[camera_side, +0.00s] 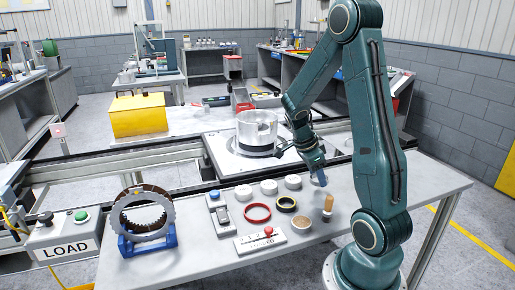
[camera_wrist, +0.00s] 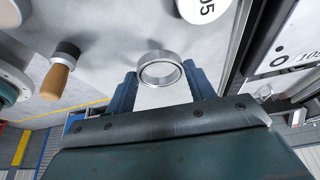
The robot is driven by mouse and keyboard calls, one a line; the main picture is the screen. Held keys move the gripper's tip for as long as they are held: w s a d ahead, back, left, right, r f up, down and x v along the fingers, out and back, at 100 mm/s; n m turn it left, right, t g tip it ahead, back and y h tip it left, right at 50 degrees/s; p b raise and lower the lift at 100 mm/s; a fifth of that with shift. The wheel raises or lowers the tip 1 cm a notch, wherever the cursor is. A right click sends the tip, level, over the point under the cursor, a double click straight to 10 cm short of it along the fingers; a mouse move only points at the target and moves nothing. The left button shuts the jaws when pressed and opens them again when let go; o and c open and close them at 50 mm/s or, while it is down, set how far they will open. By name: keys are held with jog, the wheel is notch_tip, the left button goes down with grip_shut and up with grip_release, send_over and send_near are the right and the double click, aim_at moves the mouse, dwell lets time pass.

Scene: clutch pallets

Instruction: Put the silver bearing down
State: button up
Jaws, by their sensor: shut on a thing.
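The silver bearing (camera_wrist: 159,56) is a plain metal ring. In the wrist view it sits between the two blue fingers of my gripper (camera_wrist: 160,71), which is shut on it. In the side view my gripper (camera_side: 318,178) points down over the right part of the grey table (camera_side: 345,178), and the bearing is mostly hidden at the fingertips. The bearing is close to the table top. I cannot tell whether it touches the surface.
A wooden-handled tool (camera_side: 328,204) stands nearby. A pallet with a clear cylinder (camera_side: 257,128) is behind. A toothed ring (camera_side: 160,204) stands in a blue cradle.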

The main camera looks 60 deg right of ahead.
aim_at(318, 192)
jog(key=shift+f, duration=1.9)
jog(key=shift+f, duration=0.15)
jog(key=o, duration=1)
jog(key=shift+o, duration=0.2)
jog(key=v, duration=1.2)
jog(key=shift+r, duration=0.25)
jog(key=shift+d, duration=0.1)
